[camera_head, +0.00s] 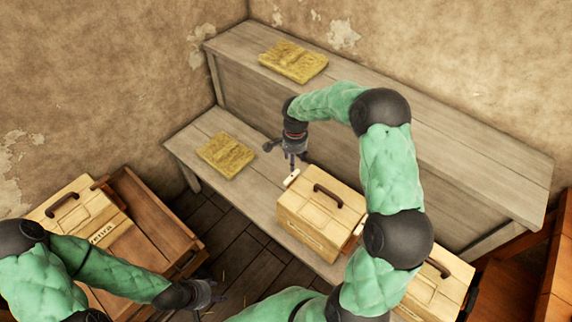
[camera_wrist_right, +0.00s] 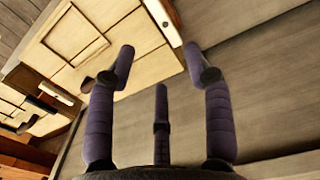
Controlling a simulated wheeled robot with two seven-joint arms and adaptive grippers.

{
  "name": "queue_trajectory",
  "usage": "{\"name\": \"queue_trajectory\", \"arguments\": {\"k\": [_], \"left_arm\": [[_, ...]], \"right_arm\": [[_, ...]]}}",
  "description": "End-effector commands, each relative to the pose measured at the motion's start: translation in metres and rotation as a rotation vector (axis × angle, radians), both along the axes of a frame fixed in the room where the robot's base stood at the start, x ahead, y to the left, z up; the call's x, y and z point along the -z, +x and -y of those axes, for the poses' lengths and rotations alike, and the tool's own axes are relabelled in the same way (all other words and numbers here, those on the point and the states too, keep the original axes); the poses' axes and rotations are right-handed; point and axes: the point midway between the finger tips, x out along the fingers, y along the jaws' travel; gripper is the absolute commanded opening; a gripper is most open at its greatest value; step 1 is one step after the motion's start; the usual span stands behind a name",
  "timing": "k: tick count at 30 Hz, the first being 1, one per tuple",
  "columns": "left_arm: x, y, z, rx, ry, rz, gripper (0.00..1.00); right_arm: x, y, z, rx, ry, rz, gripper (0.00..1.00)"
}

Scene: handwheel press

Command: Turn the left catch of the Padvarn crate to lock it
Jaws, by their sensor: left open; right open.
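A pale wooden crate (camera_head: 318,212) with a dark brown handle stands on the lower bench; its lettering is too small to read. Its left catch (camera_head: 291,178), a short whitish bar, sits at the upper left edge. The catch also shows in the right wrist view (camera_wrist_right: 164,22), beyond the fingertips. My right gripper (camera_head: 292,162) is open and empty, pointing down just behind the catch, with a gap visible in the wrist view. The right catch (camera_head: 358,229) is partly hidden by my right arm. My left gripper (camera_head: 207,294) is open and empty, low at the left.
Another pale crate (camera_head: 436,285) stands to the right, partly behind my right arm. A lettered crate (camera_head: 75,218) and a brown wooden box (camera_head: 150,215) are at the left. Yellow straw-like pads lie on the lower bench (camera_head: 226,154) and upper shelf (camera_head: 293,61).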

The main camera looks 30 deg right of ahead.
Motion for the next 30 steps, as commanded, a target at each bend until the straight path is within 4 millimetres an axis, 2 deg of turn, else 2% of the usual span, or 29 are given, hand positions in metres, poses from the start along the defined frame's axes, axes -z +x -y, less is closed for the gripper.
{"name": "queue_trajectory", "arguments": {"k": [5,15,21,30], "left_arm": [[0.003,-0.001,0.0,0.001,0.0,-0.002,0.52],[0.02,-0.001,0.0,0.001,0.0,-0.002,0.52],[0.028,-0.001,0.0,0.001,0.0,-0.002,0.52],[0.031,-0.001,0.0,0.0,0.0,-0.001,0.52]], "right_arm": [[0.009,-0.001,0.001,0.002,-0.001,-0.003,0.52],[0.067,-0.001,0.0,0.002,0.0,-0.003,0.52],[0.095,-0.001,0.0,0.001,0.001,-0.001,0.52],[0.108,0.0,0.0,0.001,0.0,0.0,0.52]]}}
